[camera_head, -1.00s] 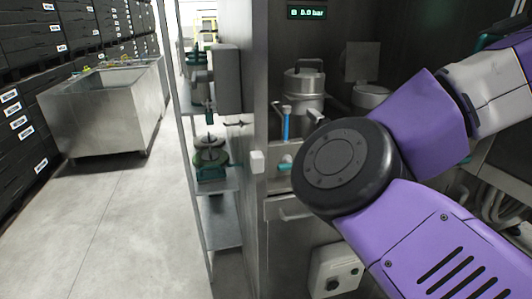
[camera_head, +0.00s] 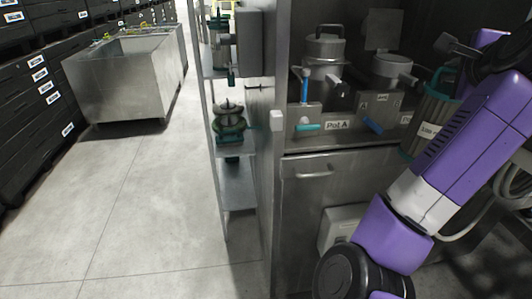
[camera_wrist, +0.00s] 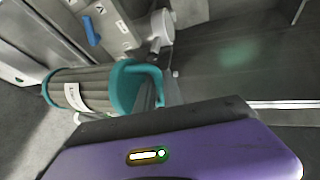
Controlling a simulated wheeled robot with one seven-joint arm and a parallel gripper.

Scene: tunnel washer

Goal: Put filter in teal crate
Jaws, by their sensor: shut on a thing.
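The filter (camera_head: 432,112) is a grey ribbed cylinder with teal ends and a white label. It hangs tilted at the right in the head view, in front of the steel cabinet. It also shows at the left of the wrist view (camera_wrist: 95,90), with a teal handle (camera_wrist: 150,70) at its near end. My gripper (camera_wrist: 163,92) is shut on the filter at this handle. The purple wrist housing hides part of the grip in the wrist view, and my arm partly covers the filter in the head view. No teal crate shows in either view.
The cabinet's counter carries pot A (camera_head: 325,62), a second pot (camera_head: 392,70) and valve levers. A narrow shelf (camera_head: 236,185) with dark green equipment stands left of it. A steel tub (camera_head: 125,88) and black stacked boxes (camera_head: 35,100) line the left. The floor between is clear.

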